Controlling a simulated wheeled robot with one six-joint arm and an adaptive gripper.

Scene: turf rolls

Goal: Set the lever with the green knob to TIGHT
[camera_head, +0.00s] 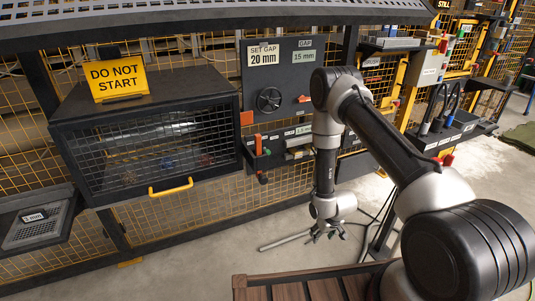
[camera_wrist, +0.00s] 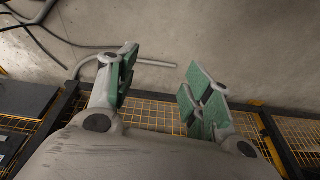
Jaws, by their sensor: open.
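I cannot make out a lever with a green knob for certain, and I read no TIGHT label. A tiny green spot (camera_head: 267,152) shows beside an orange-red handle (camera_head: 258,145) under the dark gap panel (camera_head: 285,118); it is too small to identify. My gripper (camera_head: 328,232) hangs low, pointing down, in front of the mesh fence and to the right of that panel. The wrist view shows my gripper (camera_wrist: 163,78) with its green-padded fingers spread wide and nothing between them. My arm hides part of the rack behind it.
A mesh-fronted box (camera_head: 150,150) with a yellow handle (camera_head: 171,187) and a DO NOT START sign (camera_head: 116,78) stands at left. The panel bears a black handwheel (camera_head: 269,100). A slatted wooden surface (camera_head: 310,289) is in front. Grey pipes (camera_wrist: 85,58) lie on the concrete floor.

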